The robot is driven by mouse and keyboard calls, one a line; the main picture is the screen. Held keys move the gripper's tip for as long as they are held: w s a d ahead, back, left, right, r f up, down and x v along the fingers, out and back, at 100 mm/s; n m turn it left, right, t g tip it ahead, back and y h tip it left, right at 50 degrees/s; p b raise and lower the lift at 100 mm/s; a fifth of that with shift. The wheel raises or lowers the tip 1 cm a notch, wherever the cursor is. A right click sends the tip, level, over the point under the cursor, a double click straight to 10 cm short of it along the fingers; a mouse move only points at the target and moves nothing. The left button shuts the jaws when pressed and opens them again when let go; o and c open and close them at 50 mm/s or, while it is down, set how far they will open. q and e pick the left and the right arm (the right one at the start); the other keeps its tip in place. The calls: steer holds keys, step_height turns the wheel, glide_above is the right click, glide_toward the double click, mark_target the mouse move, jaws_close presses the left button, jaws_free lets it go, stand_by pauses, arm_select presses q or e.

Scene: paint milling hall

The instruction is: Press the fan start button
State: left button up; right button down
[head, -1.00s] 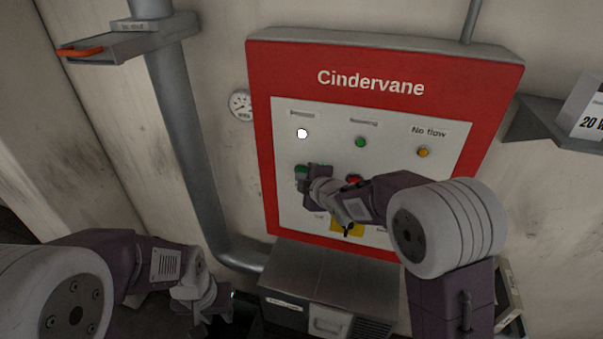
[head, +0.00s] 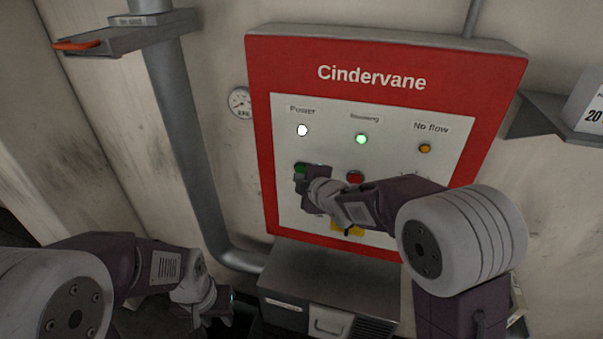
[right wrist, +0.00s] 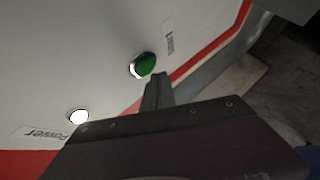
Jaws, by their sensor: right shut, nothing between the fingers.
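The green start button (head: 300,169) is on the white face of the red-framed Cindervane panel (head: 390,60), below the white lit Power lamp (head: 302,130). The Running lamp (head: 361,139) glows bright green. My right gripper (head: 303,182) is shut and empty at the green button and partly covers it. In the right wrist view the shut fingertips (right wrist: 158,77) are right beside the green button (right wrist: 146,65); I cannot tell if they touch it. My left gripper (head: 222,304) hangs low at the left, away from the panel; its jaws are too unclear to read.
A red button (head: 355,177) sits right of the green one, beside my right arm. A yellow plate (head: 347,231) below is partly hidden. The amber No flow lamp (head: 425,148) looks dim. A grey pipe (head: 185,130) and gauge (head: 240,102) are left of the panel.

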steer(key=s+b, duration=0.1)
steer(key=b, duration=0.1)
steer(key=s+a+b, duration=0.1)
steer(key=s+b, duration=0.2)
steer(key=b, duration=0.1)
steer(key=shift+s+a, duration=0.25)
steer(key=shift+s, duration=0.15)
stand_by(0.4)
